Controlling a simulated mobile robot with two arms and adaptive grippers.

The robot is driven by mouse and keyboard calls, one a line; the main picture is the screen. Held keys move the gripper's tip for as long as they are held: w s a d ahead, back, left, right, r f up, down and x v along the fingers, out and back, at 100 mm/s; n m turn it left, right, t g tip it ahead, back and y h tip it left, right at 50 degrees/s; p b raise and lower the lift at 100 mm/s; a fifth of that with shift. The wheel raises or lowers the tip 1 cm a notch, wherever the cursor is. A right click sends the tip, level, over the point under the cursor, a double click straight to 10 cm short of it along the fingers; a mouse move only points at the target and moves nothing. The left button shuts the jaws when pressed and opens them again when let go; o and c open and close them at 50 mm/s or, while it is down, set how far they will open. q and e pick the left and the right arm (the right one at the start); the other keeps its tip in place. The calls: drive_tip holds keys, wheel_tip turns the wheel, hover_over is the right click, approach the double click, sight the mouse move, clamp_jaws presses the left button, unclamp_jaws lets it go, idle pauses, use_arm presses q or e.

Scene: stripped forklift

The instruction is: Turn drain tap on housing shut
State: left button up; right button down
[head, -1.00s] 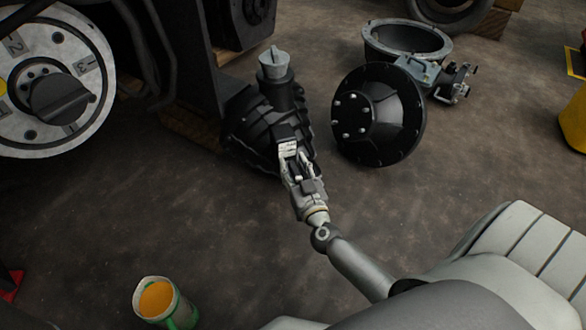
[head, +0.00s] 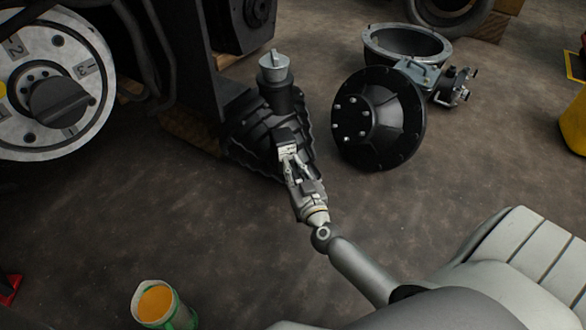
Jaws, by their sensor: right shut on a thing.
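The black ribbed housing (head: 245,128) stands on the floor near the middle of the head view, with a neck and a grey cap (head: 273,66) on top. My right gripper (head: 287,150) reaches up from the lower right to the near side of the housing. Its fingers are shut on a small part there, which I take to be the drain tap. The fingers cover most of the tap, so I cannot tell its handle angle. My left gripper is not in view.
A black flanged disc (head: 378,115) lies right of the housing, with an open round casing (head: 407,43) behind it. A jug of orange liquid (head: 158,303) stands at the lower left. A numbered wheel (head: 55,85) is at left. The floor between is clear.

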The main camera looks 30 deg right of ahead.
drive_tip(key=shift+f+n+y+b, duration=0.15)
drive_tip(key=shift+n+y+b, duration=0.25)
drive_tip(key=shift+d+n+y+b, duration=0.1)
drive_tip(key=shift+n+y+b, duration=0.5)
drive_tip(key=shift+y, duration=0.4)
drive_tip(key=n+y+b, duration=0.3)
drive_tip(key=y+b, duration=0.1)
drive_tip(key=b, duration=0.1)
drive_tip(key=shift+f+y, duration=0.15)
drive_tip(key=shift+y, duration=0.15)
drive_tip(key=n+y+b, duration=0.2)
drive_tip(key=y, duration=0.1)
drive_tip(key=shift+g, duration=0.4)
drive_tip(key=shift+d+r+n+g+y+b, duration=0.1)
drive_tip(key=shift+r+n+g+y+b, duration=0.15)
drive_tip(key=shift+n+y+b, duration=0.35)
drive_tip(key=n+g+y, duration=0.1)
drive_tip(key=y, duration=0.1)
drive_tip(key=shift+g+y, duration=0.25)
drive_tip(key=shift+y, duration=0.15)
drive_tip(key=n+g+y, duration=0.5)
drive_tip(key=shift+w+d+g, duration=0.1)
drive_tip(key=shift+w+g, duration=0.05)
drive_tip(key=shift+g, duration=0.15)
drive_tip(key=shift+n+g+y+b, duration=0.5)
drive_tip(key=shift+n+g+y, duration=0.5)
drive_tip(key=shift+n+g, duration=1)
drive_tip(key=shift+g, duration=0.6)
